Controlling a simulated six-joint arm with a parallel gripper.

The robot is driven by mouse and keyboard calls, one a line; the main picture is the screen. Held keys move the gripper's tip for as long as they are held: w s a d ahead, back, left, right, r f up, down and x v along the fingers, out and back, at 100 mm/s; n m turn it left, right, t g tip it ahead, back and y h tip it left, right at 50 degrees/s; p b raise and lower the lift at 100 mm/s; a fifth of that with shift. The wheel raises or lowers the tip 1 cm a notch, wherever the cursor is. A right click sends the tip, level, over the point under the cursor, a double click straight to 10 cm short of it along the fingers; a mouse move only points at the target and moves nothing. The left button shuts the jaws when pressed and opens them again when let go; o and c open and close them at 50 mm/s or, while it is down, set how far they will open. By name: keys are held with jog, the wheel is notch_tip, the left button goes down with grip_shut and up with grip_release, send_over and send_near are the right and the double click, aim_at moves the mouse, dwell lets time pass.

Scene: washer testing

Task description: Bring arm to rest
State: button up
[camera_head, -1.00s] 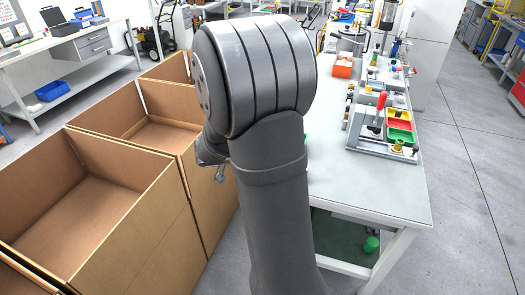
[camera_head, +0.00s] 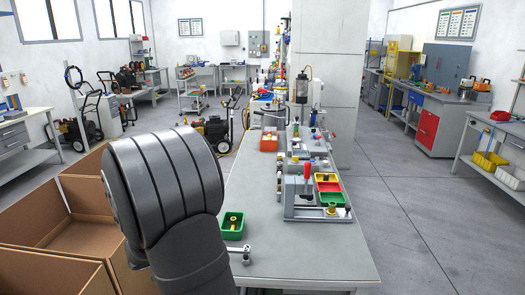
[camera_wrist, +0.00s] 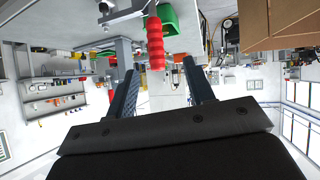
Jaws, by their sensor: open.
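My arm's thick grey joint (camera_head: 165,185) fills the lower left of the head view, in front of the cardboard boxes.
The grey worktable (camera_head: 300,258) has a clear front part. A green bin (camera_head: 233,225) with brass parts sits at its left edge, close to my arm. Open cardboard boxes (camera_head: 80,238) stand at left.

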jog(key=x, duration=1.3)
jog(key=shift+f, duration=0.15)
jog(key=v, duration=1.7)
jog(key=shift+r, duration=0.25)
